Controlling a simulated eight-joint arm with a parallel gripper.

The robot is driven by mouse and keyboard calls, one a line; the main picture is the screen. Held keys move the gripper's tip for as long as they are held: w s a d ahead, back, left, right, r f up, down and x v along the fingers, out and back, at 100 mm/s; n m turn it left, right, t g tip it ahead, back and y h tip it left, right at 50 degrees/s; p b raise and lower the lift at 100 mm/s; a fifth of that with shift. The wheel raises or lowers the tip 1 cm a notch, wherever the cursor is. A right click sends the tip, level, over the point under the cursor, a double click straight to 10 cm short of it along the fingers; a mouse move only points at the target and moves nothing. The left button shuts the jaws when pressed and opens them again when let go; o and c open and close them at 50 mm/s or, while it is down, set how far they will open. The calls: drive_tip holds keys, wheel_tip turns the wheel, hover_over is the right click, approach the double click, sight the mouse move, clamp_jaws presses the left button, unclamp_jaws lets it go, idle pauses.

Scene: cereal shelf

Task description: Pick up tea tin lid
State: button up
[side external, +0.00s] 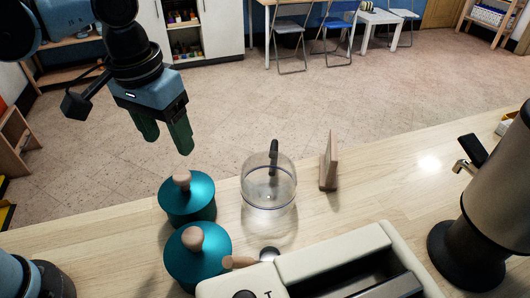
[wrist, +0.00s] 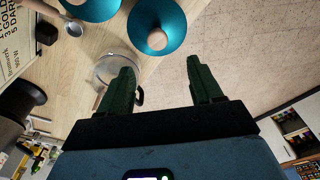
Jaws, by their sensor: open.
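Two round teal tins with domed teal lids and wooden knobs stand close together on the counter in the side view, a rear one (side external: 188,203) and a front one (side external: 196,265). The rear lid has a knob (side external: 182,178), and the front lid has a knob (side external: 193,239). I cannot tell which tin is the tea tin. My gripper (side external: 168,143), with green fingers, is open and empty, above and slightly behind the rear tin. In the wrist view, one teal lid (wrist: 158,15) lies ahead of the open fingers (wrist: 163,75), apart from them; another is partly cut off at the top edge.
A clear glass jug (side external: 268,190) with a dark handle stands right of the tins, and a wooden stand (side external: 329,165) is beyond it. A cream toaster (side external: 335,250) and a scoop with a wooden handle (side external: 238,262) are at the front. A metal urn (side external: 495,195) stands right.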

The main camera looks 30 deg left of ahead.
hover_over(181, 175)
wheel_tip(181, 175, down, 5)
drive_tip(key=shift+a+r, duration=0.1)
drive_tip(key=shift+r, duration=0.05)
drive_tip(key=shift+f, duration=2.7)
drive_tip(key=c, duration=1.1)
